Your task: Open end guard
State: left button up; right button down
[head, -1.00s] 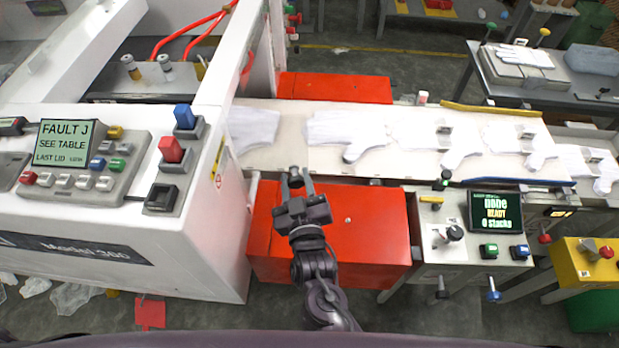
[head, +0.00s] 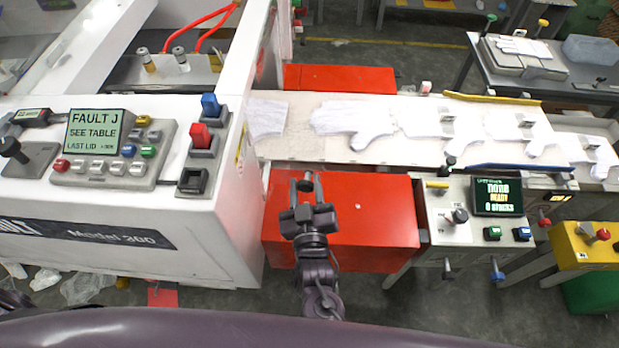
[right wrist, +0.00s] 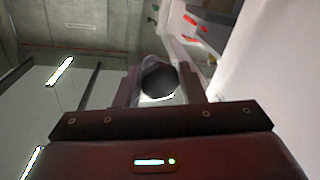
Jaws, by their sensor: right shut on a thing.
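My right gripper (head: 307,184) is over the red box below the belt, just right of the white machine's end. It is shut on a dark round knob (right wrist: 158,78), which shows between the two fingers in the right wrist view. What the knob is fixed to is hidden. The white machine end (head: 246,165) stands left of the gripper; a pale panel also fills the right side of the wrist view. I cannot clearly make out the end guard's outline or how far it stands open. My left gripper is not in view.
The belt (head: 290,145) with several white glove shapes runs right from the machine. The red box (head: 370,225) lies beneath my right arm. A control panel (head: 110,168) reads "FAULT J". A small console (head: 455,245) reads "READY". Floor shows at the front.

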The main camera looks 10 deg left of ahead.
jog(key=shift+s+a, duration=0.4)
jog(key=shift+s, duration=0.1)
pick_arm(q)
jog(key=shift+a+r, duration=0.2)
pick_arm(e)
jog(key=shift+s+a, duration=0.1)
jog(key=shift+s, duration=0.1)
jog(key=c, duration=1.3)
grip_release()
jog(key=o, duration=0.3)
jog(key=shift+w+a, duration=0.1)
jog(key=shift+a, duration=0.05)
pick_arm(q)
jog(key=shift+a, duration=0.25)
